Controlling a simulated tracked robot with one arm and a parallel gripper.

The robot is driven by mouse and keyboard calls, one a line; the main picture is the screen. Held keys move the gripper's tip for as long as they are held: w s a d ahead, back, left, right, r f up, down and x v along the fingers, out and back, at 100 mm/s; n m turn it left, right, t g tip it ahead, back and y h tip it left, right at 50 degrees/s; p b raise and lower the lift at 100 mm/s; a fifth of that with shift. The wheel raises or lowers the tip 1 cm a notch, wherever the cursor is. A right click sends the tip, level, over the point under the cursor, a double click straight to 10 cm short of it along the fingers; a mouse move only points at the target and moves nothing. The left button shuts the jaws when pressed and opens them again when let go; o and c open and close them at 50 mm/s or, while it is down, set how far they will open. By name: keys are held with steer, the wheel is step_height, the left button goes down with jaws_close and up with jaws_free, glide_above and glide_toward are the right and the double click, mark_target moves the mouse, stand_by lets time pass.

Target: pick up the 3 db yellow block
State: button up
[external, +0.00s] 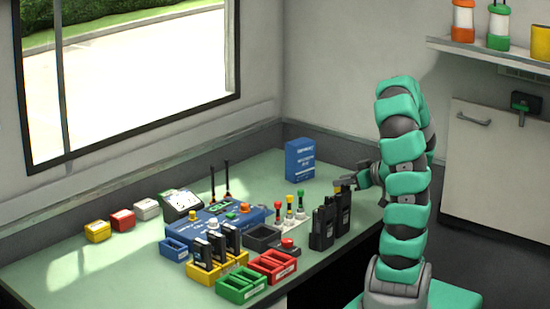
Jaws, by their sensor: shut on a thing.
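A yellow block (97,231) with a pale label sits at the left of the green table, first in a row of small blocks. Its lettering is too small to read. My gripper (347,183) is far from it, at the right side of the table. The gripper is shut at the top of a black handheld radio (343,212), which is upright beside another black radio (321,229). The fingertips are small and partly hidden, and I cannot tell whether the held radio is off the table.
A red block (122,220) and a white block (147,208) stand right of the yellow one. A blue case (215,224), coloured trays (241,285) and small upright indicators (289,209) crowd the middle. A blue box (299,160) stands behind. The table's left front is clear.

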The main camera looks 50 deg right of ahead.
steer(key=shift+s+a+b, duration=0.45)
steer(key=shift+s+b, duration=0.25)
steer(key=shift+b, duration=0.65)
steer(key=shift+s+a+b, duration=0.45)
steer(key=shift+s+b, duration=0.2)
steer(key=shift+b, duration=0.65)
steer(key=shift+s+a+r+b, duration=0.15)
steer(key=shift+s+a+b, duration=0.4)
steer(key=shift+b, duration=0.35)
